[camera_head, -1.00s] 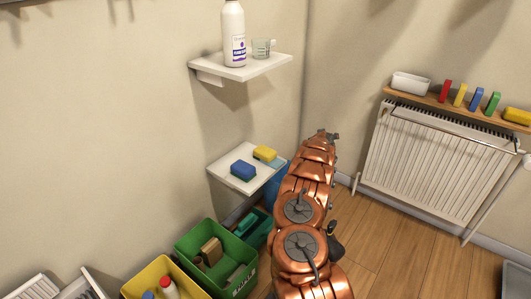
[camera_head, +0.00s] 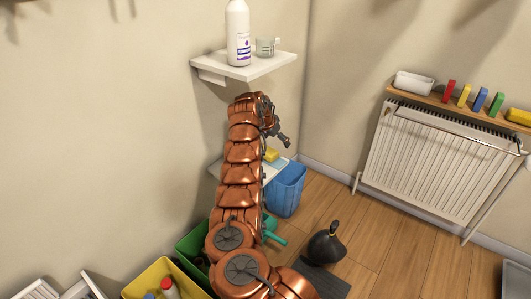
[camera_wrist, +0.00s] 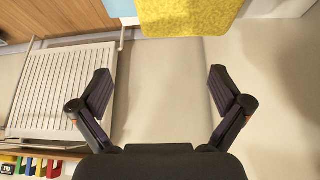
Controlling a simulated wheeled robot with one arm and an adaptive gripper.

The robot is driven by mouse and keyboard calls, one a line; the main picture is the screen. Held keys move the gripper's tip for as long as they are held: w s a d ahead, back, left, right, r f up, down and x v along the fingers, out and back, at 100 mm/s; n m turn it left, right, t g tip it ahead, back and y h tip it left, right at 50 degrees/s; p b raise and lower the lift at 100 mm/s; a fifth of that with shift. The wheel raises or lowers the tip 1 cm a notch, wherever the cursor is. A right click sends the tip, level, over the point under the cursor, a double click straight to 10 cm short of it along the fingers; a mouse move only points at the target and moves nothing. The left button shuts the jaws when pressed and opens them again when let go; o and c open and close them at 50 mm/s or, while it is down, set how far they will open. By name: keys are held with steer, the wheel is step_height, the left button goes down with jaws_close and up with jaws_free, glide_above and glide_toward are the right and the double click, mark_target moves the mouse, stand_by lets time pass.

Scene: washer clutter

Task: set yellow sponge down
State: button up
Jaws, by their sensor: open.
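The yellow sponge (camera_head: 271,155) rests on the lower white wall shelf (camera_head: 279,167), partly hidden behind my arm. In the wrist view the sponge (camera_wrist: 190,15) fills the top middle, beyond the fingertips and apart from them. My gripper (camera_wrist: 161,72) has its two dark fingers spread wide with nothing between them. In the head view my gripper (camera_head: 280,135) is near the lower shelf and appears small. The blue sponge on that shelf is hidden by my arm.
An upper shelf (camera_head: 250,68) above my arm holds a white bottle (camera_head: 238,32) and a clear cup (camera_head: 266,47). A blue bin (camera_head: 286,189) stands under the lower shelf. A radiator (camera_head: 437,160) is at right. A dark round object (camera_head: 326,246) is on the floor.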

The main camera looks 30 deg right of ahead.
mark_target(267, 151)
steer(key=shift+y, duration=0.8)
steer(key=a, duration=0.7)
steer(key=shift+w+a+r, duration=0.1)
steer(key=shift+w+r, duration=0.2)
steer(key=shift+x, duration=0.8)
steer(key=shift+d+b+x, duration=0.15)
steer(key=shift+b+x, duration=0.4)
steer(key=shift+x, duration=0.8)
steer(key=shift+d+b+x, duration=0.2)
steer(key=shift+b+x, duration=0.3)
steer(key=shift+x, duration=0.9)
steer(key=shift+r, duration=0.2)
steer(key=c, duration=0.8)
steer(key=shift+s+r+p, duration=0.15)
steer(key=shift+r+p, duration=0.25)
step_height(267, 151, up, 6)
steer(key=shift+r+p, duration=0.2)
steer(key=shift+p, duration=0.8)
steer(key=shift+s+d+f, duration=0.1)
steer(key=shift+s+f, duration=0.05)
steer(key=shift+s, duration=0.2)
steer(key=s+d+b, duration=0.2)
steer(key=s+b, duration=0.4)
steer(key=s+d+b, duration=0.2)
steer(key=s+b, duration=0.3)
steer(key=b, duration=0.1)
steer(key=s+d+b, duration=0.2)
steer(key=s+b, duration=0.4)
steer(key=shift+s+d, duration=0.15)
steer(key=shift+s, duration=0.2)
